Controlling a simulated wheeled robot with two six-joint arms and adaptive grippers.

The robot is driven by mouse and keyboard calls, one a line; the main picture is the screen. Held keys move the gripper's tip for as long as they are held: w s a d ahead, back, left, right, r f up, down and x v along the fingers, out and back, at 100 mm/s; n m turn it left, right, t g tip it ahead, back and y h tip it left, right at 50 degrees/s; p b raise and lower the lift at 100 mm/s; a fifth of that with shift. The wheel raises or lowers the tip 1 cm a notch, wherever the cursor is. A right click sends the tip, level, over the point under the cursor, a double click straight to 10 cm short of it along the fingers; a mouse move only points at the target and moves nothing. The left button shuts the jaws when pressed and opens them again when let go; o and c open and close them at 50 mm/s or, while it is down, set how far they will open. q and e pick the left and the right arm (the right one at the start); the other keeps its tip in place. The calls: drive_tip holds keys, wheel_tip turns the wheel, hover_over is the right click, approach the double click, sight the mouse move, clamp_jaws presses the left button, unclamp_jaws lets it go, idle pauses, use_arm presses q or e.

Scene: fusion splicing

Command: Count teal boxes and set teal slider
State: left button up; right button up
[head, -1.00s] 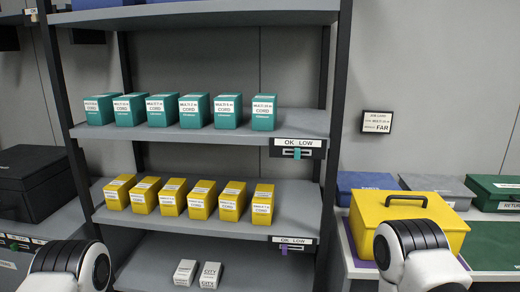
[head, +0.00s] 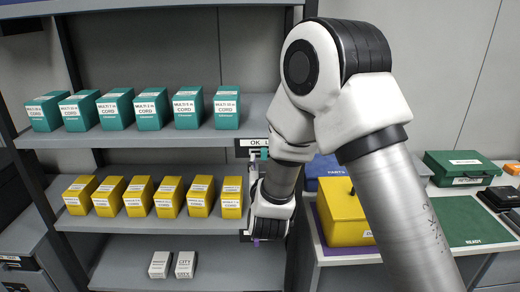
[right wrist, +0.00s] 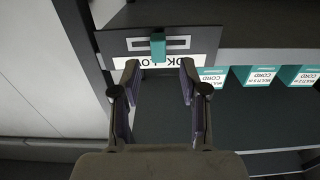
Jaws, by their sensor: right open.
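Several teal boxes (head: 173,108) stand in a row on the upper shelf (head: 150,137); some also show at the right of the right wrist view (right wrist: 256,76). The teal slider (right wrist: 158,47) sits in a slot on the OK/LOW label plate (right wrist: 122,62) at the shelf's front edge. In the head view the slider (head: 264,153) is partly covered by my right arm. My right gripper (right wrist: 160,70) is open and empty, its fingertips either side of the slider's line and just short of it. I see no contact. My left gripper is out of view.
Several yellow boxes (head: 169,197) stand on the shelf below, two small white boxes (head: 185,264) on the lowest. A yellow case (head: 342,212) and a green case (head: 462,167) are on the right table. My right arm hides the rack's right post.

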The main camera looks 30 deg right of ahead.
drive_tip(key=p+x, duration=0.1)
drive_tip(key=x, duration=0.3)
drive_tip(key=shift+d, duration=0.1)
drive_tip(key=shift+c, duration=0.4)
